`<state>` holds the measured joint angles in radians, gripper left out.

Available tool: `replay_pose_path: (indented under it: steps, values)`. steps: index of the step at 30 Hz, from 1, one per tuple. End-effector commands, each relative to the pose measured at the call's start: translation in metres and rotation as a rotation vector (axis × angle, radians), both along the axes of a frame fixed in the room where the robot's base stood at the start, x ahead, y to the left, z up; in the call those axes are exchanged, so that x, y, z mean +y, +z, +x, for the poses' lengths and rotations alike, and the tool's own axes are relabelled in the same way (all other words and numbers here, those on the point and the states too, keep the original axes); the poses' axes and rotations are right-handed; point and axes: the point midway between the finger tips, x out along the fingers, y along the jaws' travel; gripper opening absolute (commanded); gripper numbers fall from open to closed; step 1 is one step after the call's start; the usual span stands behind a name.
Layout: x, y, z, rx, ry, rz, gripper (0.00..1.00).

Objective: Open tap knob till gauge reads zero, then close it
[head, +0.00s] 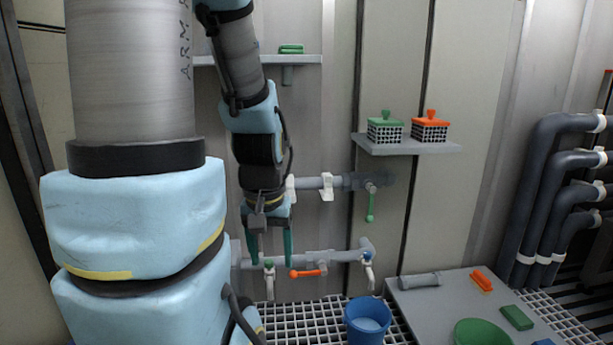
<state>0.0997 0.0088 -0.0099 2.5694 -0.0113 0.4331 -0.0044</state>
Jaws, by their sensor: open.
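My gripper (270,252) hangs fingers-down in front of the wall, its two teal fingers apart and empty. Below and between the fingers is a small tap (269,283) with a green knob (268,264) on the lower wall pipe (330,258). I cannot tell whether the fingers touch it. An orange lever handle (304,273) lies level to its right. Another tap (369,275) with a blue knob (367,256) hangs at the pipe's right end. A green lever (370,206) points down from the upper pipe (310,182). I can make out no gauge; my arm hides part of the wall.
A blue bucket (353,325) stands on the floor grating (290,322) below the right tap. A low grey table (430,310) at right holds a green bowl, a grey cylinder and small blocks. A wall shelf (405,149) carries green- and orange-lidded baskets. Dark pipes (540,170) stand far right.

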Motion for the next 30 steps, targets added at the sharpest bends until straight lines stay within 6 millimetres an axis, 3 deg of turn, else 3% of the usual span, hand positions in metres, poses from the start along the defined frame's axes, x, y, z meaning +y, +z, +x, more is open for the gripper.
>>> replay_pose_path:
  steps: [1,11,30]
  values:
    - [0.0,0.02,0.004,-0.006,-0.002,0.001,0.67]
    - [0.0,0.091,0.005,-0.008,-0.004,0.002,0.67]
    - [0.0,0.296,0.006,-0.009,-0.004,0.003,0.67]
